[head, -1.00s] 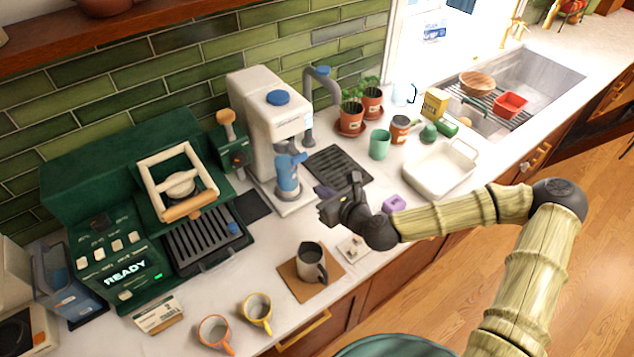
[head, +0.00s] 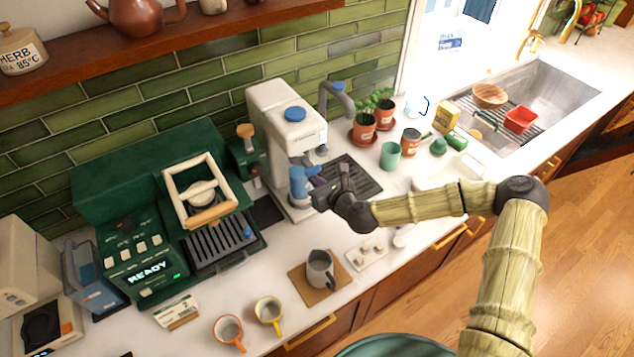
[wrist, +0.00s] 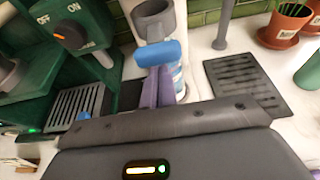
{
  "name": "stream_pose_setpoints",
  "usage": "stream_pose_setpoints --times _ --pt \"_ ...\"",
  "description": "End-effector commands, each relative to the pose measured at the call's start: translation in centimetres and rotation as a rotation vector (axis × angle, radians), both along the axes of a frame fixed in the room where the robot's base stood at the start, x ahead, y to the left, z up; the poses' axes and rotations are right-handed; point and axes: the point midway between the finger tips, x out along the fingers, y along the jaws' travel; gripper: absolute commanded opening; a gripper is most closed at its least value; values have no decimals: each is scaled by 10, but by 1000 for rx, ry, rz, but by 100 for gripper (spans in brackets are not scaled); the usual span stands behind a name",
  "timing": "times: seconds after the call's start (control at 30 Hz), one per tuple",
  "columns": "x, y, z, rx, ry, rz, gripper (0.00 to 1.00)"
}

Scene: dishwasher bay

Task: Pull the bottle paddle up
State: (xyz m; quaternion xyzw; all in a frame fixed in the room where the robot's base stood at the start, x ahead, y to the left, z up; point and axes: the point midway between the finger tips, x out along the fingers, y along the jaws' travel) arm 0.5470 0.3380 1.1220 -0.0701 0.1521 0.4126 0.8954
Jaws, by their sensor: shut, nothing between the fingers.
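The white bottle machine (head: 282,125) stands against the tiled wall with a blue button on top. Its blue paddle (wrist: 158,53) shows in the wrist view below the round grey nozzle (wrist: 153,18). A blue-and-white bottle (wrist: 180,82) stands partly hidden behind it; blue parts also show in the head view (head: 300,184). My gripper (head: 318,190) is at the machine's front, close to these blue parts. Its purple fingers (wrist: 158,82) are together and empty, with their tips just below the paddle. I cannot tell whether they touch it.
A green coffee machine (head: 140,185) stands to the left. A black drip grate (head: 355,175) and potted plants (head: 362,126) are to the right. A grey pitcher (head: 320,268) and two mugs are at the front. My arm passes over the white dish (head: 440,172).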

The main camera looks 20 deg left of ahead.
Motion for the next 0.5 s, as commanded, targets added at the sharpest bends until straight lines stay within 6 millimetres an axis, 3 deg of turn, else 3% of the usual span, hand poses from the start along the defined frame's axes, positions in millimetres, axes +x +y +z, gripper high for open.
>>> stream_pose_setpoints --times 0.37,0.5 --pt "0 0 2 0 0 1 0" --pt "0 0 18 1 -2 0 0"
